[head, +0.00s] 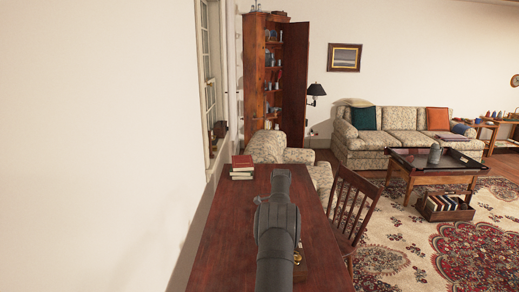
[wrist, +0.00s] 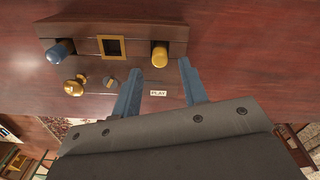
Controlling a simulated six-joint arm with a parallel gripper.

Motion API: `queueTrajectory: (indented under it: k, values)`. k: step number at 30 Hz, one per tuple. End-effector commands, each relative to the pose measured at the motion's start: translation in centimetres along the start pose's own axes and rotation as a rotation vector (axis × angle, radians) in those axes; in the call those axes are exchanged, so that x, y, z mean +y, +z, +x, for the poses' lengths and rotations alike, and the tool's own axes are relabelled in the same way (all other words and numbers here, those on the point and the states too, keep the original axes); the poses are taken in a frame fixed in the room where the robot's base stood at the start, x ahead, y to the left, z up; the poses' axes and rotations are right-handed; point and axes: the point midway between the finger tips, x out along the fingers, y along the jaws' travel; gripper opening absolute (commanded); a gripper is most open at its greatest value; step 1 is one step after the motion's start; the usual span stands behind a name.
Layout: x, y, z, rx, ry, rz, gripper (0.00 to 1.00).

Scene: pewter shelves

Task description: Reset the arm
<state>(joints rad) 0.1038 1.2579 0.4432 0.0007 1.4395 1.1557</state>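My gripper (wrist: 160,82) shows in the wrist view with its two blue-grey fingers spread apart and nothing between them. It is above the dark red-brown wooden table (wrist: 285,70). My arm (head: 277,225) reaches over the same table in the head view, and it hides part of the tabletop. The gripper fingers cannot be made out there. A dark wooden device (wrist: 200,35) lies beyond the fingertips in the wrist view.
Red books (head: 242,168) lie stacked at the table's far left corner. A wooden chair (head: 350,210) stands at its right side. The white wall (head: 90,140) runs close along the left. A sofa (head: 400,125) and a low table (head: 435,160) stand farther off.

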Motion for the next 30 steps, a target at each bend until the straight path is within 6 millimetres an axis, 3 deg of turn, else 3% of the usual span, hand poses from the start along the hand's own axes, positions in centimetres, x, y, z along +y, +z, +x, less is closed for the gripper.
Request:
queueTrajectory:
  k: [8, 26, 30]
  values:
    - [0.1, 0.1, 3.9, -0.002, 0.005, 0.000, 0.40]
    - [0.0, 0.0, -8.5, 0.001, -0.003, 0.000, 0.40]
    - [0.1, 0.0, -5.6, -0.003, 0.006, 0.000, 0.40]
